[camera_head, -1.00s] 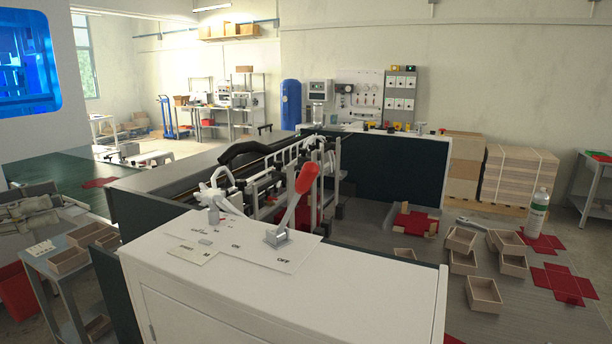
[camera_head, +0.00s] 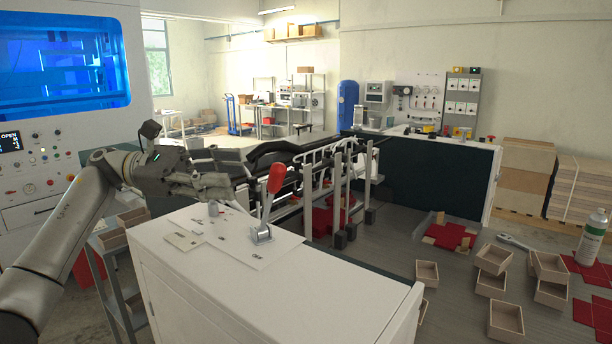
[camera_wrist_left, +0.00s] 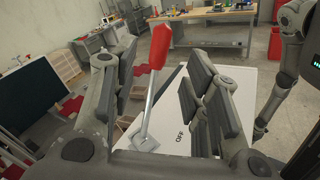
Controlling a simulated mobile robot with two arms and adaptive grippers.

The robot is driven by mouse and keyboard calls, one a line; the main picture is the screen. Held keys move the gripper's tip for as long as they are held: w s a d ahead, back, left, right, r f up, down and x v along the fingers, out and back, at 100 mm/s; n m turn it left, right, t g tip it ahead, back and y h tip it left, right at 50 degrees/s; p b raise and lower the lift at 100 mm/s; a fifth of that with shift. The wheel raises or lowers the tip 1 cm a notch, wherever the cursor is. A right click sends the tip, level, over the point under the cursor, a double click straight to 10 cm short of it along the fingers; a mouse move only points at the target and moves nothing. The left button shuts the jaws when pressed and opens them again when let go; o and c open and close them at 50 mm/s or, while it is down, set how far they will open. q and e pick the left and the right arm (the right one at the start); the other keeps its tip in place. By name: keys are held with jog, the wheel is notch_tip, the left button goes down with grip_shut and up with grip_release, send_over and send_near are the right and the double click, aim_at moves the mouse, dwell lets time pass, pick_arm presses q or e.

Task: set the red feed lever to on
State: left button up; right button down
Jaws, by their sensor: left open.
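The red feed lever (camera_head: 276,178) has a red grip on a metal shaft and stands on the white cabinet top. It leans to the right, away from the ON label. My left gripper (camera_head: 240,181) is open, just left of the lever's upper part in the head view. In the left wrist view the red grip (camera_wrist_left: 160,46) and shaft show between the two open fingers (camera_wrist_left: 160,95), with no clear contact. The OFF label (camera_wrist_left: 179,137) shows beside the lever base.

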aim_at(277, 192)
pick_arm(q)
jog(key=d+p, duration=0.1)
jog(key=d, duration=0.2)
jog(key=d+p, duration=0.2)
jog(key=s+d+p, duration=0.1)
jog(key=d, duration=0.2)
jog(key=shift+d, duration=0.55)
jog(key=shift+a+f, duration=0.1)
jog(key=shift+c, duration=0.3)
grip_shut()
pick_arm(e)
jog(key=a+r, duration=0.1)
jog(key=r, duration=0.1)
jog(key=a+r, duration=0.2)
jog(key=r, duration=0.1)
jog(key=shift+a, duration=0.2)
